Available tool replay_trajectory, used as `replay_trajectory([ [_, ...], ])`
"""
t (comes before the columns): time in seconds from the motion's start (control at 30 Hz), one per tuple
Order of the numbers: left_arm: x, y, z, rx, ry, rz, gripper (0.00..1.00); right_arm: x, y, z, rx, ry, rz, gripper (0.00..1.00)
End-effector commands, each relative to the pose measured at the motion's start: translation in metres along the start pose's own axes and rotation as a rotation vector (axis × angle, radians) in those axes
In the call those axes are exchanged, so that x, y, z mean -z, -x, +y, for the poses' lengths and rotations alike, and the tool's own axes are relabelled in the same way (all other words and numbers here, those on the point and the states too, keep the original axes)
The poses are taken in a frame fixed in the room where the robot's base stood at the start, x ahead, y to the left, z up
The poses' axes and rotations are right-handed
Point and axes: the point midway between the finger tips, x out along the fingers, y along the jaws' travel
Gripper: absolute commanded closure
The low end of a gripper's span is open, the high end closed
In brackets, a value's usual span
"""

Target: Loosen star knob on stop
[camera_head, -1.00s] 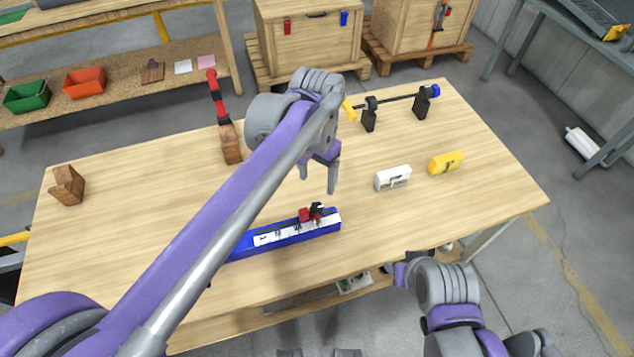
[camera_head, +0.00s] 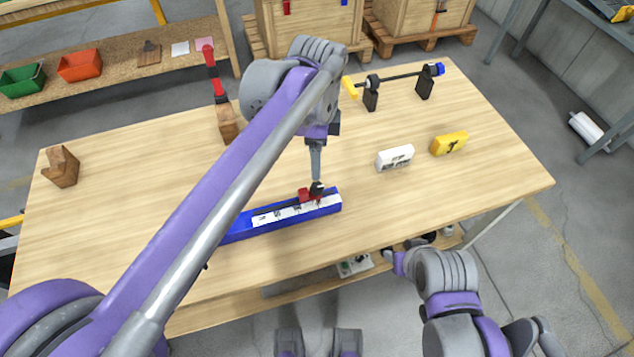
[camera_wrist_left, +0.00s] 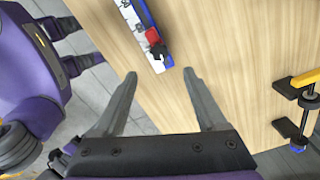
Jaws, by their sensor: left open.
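A red stop (camera_head: 304,195) with a black star knob (camera_head: 316,188) sits near the right end of a blue rail with a white scale (camera_head: 262,222). My left gripper (camera_head: 316,175) points down right over the knob, and in this view one finger hides the other. In the left wrist view the gripper (camera_wrist_left: 159,75) is open, and the black knob (camera_wrist_left: 158,49) and red stop (camera_wrist_left: 152,35) lie just beyond the gap between the fingertips. Contact with the knob cannot be told. My right gripper (camera_head: 391,260) is low by the table's front edge; its jaws are unclear.
A white block (camera_head: 395,158) and a yellow block (camera_head: 449,143) lie right of the rail. A bar clamp (camera_head: 400,76) stands at the back right. A red-handled tool (camera_head: 217,88) and a wooden block (camera_head: 61,167) are on the left.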

Motion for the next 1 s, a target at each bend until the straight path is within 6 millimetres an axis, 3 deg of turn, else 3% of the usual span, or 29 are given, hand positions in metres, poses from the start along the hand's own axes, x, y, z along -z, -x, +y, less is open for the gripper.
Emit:
replay_trajectory([
  [0.53,0.000,-0.090,0.000,0.000,-0.001,0.000,0.27,-0.005,-0.007,0.000,0.000,0.000,-0.003,0.50],
  [0.7,0.000,-0.103,0.000,0.000,0.000,0.000,0.27,-0.005,-0.007,0.000,0.000,0.000,-0.004,0.50],
  [1.0,0.000,-0.105,0.000,0.000,0.000,0.000,0.27,-0.005,-0.007,0.000,0.000,0.000,-0.004,0.50],
])
